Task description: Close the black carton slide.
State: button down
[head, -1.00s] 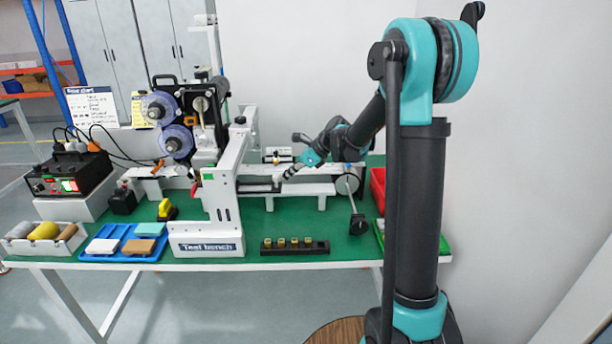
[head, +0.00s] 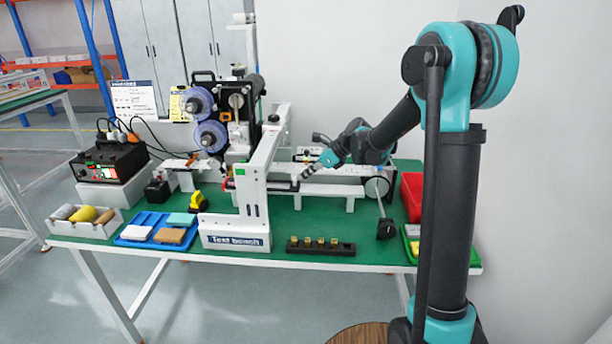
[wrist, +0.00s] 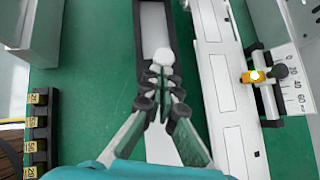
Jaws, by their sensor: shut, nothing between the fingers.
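The black carton slide (wrist: 139,45) shows in the wrist view as a long dark channel with a pale inside, running away from my gripper. In the head view it is a short dark strip (head: 281,186) on the white bench rail, partly hidden by the white upright frame. My gripper (wrist: 162,78) is shut and empty, its fingertips over the slide's near end. A small white rounded knob (wrist: 163,57) is just beyond the fingertips; I cannot tell whether they touch it. In the head view my gripper (head: 302,176) is low over the rail, right of the upright frame.
The white upright frame (head: 256,185) stands left of my gripper. A white rail with a scale and an orange clamp (wrist: 252,76) runs right of the slide in the wrist view. A black block with brass weights (head: 320,247) lies at the front edge. A red bin (head: 411,195) stands right.

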jog(key=d, duration=0.3)
jog(key=s+d, duration=0.1)
jog(key=shift+s+d+r, duration=0.1)
jog(key=shift+d+r, duration=0.2)
jog(key=shift+r, duration=0.1)
jog(key=v, duration=0.8)
jog(key=s+d+f+n+h, duration=0.3)
jog(key=s+d+f+n, duration=0.2)
jog(key=s+n, duration=0.2)
jog(key=s+d+f+n+t+h, duration=0.1)
jog(key=s+d+f+n, duration=0.5)
jog(key=s, duration=0.6)
jog(key=s+d+f+n+h, duration=0.4)
jog(key=s+d+f+n, duration=0.1)
jog(key=s+n, duration=0.3)
jog(key=shift+s+d+f+t+h, duration=0.3)
jog(key=shift+s+d+t, duration=0.1)
jog(key=shift+s+d, duration=0.4)
